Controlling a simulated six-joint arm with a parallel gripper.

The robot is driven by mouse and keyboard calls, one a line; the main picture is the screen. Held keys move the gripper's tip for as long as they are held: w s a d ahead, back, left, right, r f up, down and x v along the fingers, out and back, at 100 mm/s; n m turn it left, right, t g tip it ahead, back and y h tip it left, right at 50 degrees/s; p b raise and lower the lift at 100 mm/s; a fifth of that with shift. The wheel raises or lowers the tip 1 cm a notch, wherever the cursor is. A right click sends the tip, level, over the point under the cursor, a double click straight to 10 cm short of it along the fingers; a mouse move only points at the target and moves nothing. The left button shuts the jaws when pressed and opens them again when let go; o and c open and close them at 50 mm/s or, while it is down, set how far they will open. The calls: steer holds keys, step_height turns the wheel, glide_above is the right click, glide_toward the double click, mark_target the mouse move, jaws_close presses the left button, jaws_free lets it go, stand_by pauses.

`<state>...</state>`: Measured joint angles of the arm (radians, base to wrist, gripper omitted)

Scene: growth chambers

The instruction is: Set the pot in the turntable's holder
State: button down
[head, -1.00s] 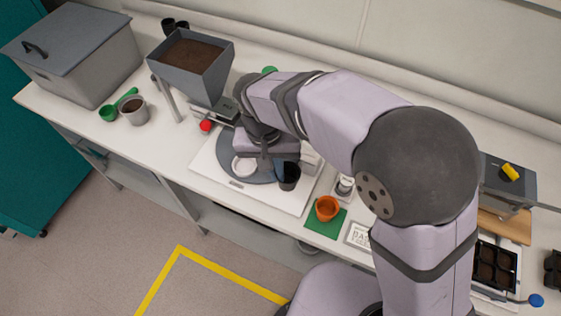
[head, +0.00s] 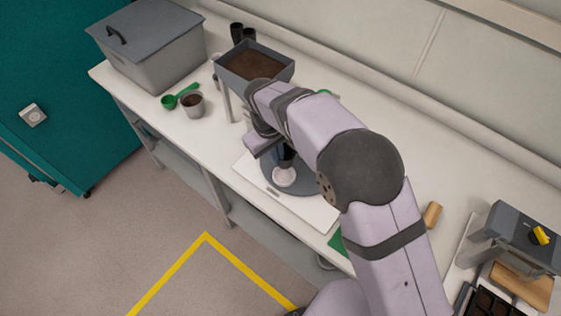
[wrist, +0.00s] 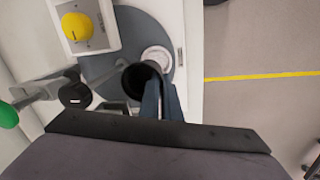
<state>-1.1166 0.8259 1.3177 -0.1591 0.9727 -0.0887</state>
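The black pot (wrist: 138,80) hangs from my gripper (wrist: 162,98) in the wrist view, its dark open mouth facing the camera. The two narrow bluish fingers are close together at the pot's right side, apparently pinching its wall. In the head view the pot (head: 286,156) is just above and behind the white round holder (head: 284,178) on the grey turntable (head: 312,184). The holder also shows in the wrist view (wrist: 158,56), up and right of the pot and partly overlapped by it. I cannot tell the height gap between them.
A soil hopper (head: 254,64) stands behind my wrist. A grey cup (head: 193,105) and green scoop (head: 172,101) lie to the left. In the wrist view a white box with a yellow knob (wrist: 76,26) and a dark round knob (wrist: 75,94) are near the pot.

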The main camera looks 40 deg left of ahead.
steer(key=shift+n, duration=0.4)
steer(key=shift+f, duration=0.1)
steer(key=shift+f+b, duration=2.25)
steer(key=shift+f, duration=0.85)
steer(key=shift+f+b, duration=0.45)
steer(key=shift+f, duration=0.5)
steer(key=c, duration=1.9)
jaws_free()
